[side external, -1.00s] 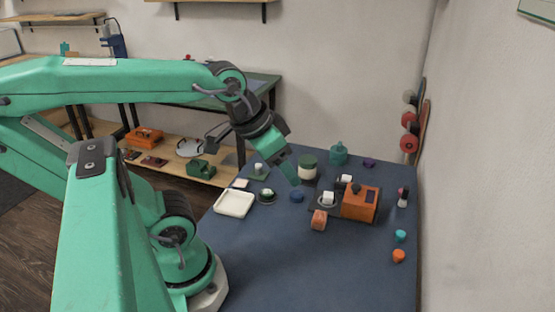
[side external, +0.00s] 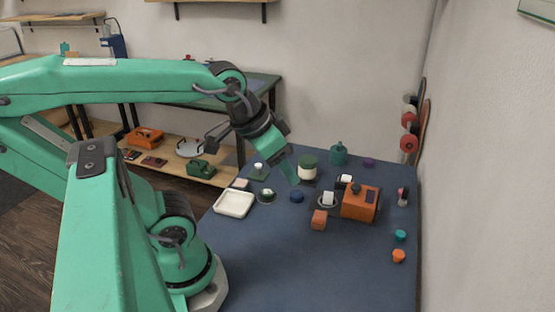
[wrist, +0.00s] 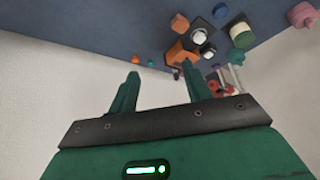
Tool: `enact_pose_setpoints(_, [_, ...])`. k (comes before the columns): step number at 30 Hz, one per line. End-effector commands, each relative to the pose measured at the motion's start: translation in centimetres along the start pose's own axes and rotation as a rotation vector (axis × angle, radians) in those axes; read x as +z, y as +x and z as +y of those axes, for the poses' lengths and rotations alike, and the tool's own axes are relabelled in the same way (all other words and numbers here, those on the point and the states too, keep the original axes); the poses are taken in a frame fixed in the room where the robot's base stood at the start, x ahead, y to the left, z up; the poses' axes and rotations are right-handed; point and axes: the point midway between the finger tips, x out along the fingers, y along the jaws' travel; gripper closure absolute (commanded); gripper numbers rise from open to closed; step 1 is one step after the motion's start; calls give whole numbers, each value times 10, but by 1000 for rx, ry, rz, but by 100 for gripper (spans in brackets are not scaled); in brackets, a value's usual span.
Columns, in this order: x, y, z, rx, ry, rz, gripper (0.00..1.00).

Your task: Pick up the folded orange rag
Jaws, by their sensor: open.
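The folded orange rag (side external: 319,220) looks like a small orange block on the blue table, in front of the larger orange box. In the wrist view an orange piece (wrist: 180,22) near the top edge appears to be the rag. My gripper (side external: 292,172) is above the table, behind and to the left of the rag in the side view, and apart from it. In the wrist view its two green fingers (wrist: 160,71) are spread wide with nothing between them.
The orange box (side external: 359,203) stands right beside the rag. A white tray (side external: 234,204), a green-lidded jar (side external: 308,168), a blue knob (side external: 296,196) and a teal bottle (side external: 338,154) are around it. Small teal (side external: 400,236) and orange (side external: 398,256) pieces lie right. The front table is clear.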

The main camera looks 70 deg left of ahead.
Motion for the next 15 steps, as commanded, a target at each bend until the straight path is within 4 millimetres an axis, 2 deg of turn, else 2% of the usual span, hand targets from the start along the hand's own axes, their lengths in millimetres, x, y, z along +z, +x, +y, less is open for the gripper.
enact_pose_setpoints(10, [-2,2,-1,-1,10,-8,51])
enact_pose_setpoints(15, [-8,10,-3,-5,52,-39,51])
